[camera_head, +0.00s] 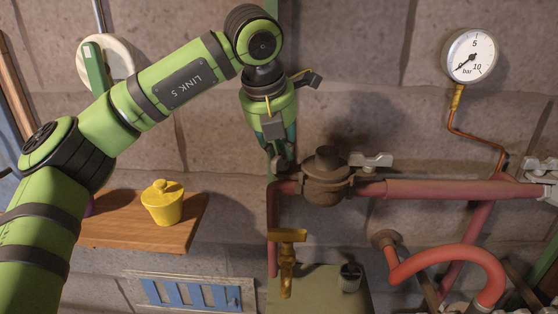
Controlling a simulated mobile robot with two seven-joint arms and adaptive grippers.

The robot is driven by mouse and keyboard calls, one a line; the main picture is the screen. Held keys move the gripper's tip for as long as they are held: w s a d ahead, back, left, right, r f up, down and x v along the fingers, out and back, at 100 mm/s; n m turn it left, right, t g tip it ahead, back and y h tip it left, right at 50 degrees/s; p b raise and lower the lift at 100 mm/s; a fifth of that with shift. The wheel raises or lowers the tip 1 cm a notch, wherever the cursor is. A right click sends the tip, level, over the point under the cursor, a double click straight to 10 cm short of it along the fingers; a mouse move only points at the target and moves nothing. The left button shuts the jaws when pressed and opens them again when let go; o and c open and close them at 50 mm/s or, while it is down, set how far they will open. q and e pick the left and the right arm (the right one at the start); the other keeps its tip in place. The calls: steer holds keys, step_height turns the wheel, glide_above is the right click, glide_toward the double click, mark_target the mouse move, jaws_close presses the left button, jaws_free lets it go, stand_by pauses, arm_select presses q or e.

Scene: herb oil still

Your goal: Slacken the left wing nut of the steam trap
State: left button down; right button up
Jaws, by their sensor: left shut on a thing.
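The steam trap (327,178) is a dark brown domed body set in the reddish pipe, right of the centre of the view. A pale wing nut (371,160) shows on its right side. My left gripper (282,165) reaches down to the trap's left side, its fingers pointing downward. It is shut where the left wing nut sits; the fingers hide nearly all of that nut, so its angle cannot be told. My right gripper is out of view.
A pressure gauge (469,56) hangs upper right on a thin copper tube. A yellow tap (287,262) stands below the trap. A yellow lidded pot (162,202) stands on a wooden shelf (125,232) at left. A curved red pipe (455,258) runs lower right.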

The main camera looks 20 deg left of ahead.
arm_select(q)
steer(key=n, duration=0.1)
steer(key=n+y+b, duration=0.1)
steer(key=n, duration=0.1)
steer(key=shift+d+f+b, duration=0.15)
steer(key=shift+f+b, duration=0.05)
steer(key=shift+b, duration=0.1)
steer(key=shift+s+n+y+b, duration=0.1)
steer(key=shift+n+y+b, duration=0.25)
steer(key=shift+n, duration=0.45)
steer(key=shift+r, duration=0.1)
steer(key=c, duration=1.1)
jaws_free()
steer(key=v, duration=1.2)
steer(key=shift+w, duration=0.3)
